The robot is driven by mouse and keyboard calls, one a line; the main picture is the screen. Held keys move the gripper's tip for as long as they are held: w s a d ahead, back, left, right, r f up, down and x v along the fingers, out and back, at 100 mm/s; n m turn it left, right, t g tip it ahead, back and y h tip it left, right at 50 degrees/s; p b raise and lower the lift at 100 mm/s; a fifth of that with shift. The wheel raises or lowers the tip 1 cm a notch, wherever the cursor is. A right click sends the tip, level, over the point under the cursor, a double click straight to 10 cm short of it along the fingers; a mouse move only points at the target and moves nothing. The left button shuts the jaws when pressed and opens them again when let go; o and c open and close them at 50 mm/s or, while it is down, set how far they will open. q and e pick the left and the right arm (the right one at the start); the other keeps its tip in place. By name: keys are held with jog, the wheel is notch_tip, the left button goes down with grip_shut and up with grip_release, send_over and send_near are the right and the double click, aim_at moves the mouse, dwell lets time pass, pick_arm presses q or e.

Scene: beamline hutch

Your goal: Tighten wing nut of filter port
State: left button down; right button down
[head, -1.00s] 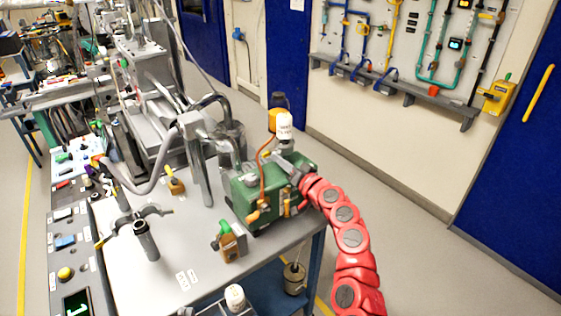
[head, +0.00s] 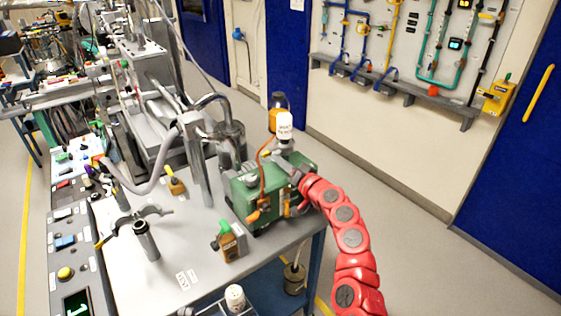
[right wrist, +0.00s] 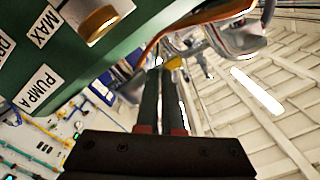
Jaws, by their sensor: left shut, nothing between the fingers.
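The green pump (head: 245,198) stands at the right end of the grey bench, its PUMP A and MAX labels legible in the right wrist view (right wrist: 65,50). A white, labelled filter bottle (head: 284,126) stands upright on the pump's top port. A silver metal clamp (right wrist: 238,36) shows beyond my fingers in the right wrist view; the wing nut is hard to tell apart from it. My left gripper is out of view.
An orange hose (head: 262,165) runs down the pump's front. A brown-and-green valve block (head: 228,244) and a post with a fork-shaped top (head: 146,240) stand on the bench (head: 185,255). A thick grey hose (head: 150,185) arches behind. Floor right of the arm is clear.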

jog(key=shift+m, duration=0.3)
jog(key=m, duration=0.2)
jog(key=m+p, duration=0.1)
jog(key=shift+r+m, duration=0.2)
jog(key=shift+m, duration=0.2)
jog(key=m+p, duration=0.1)
jog(key=m, duration=0.2)
jog(key=shift+m, duration=0.3)
jog(key=m+p, duration=0.2)
jog(key=m, duration=0.3)
jog(key=shift+r+p, duration=0.15)
jog(key=shift+p, duration=0.2)
jog(key=shift+m+p, duration=0.7)
jog(key=shift+m, duration=1.4)
jog(key=c, duration=1)
grip_release()
jog(key=shift+c, duration=0.2)
jog(key=shift+s, duration=0.1)
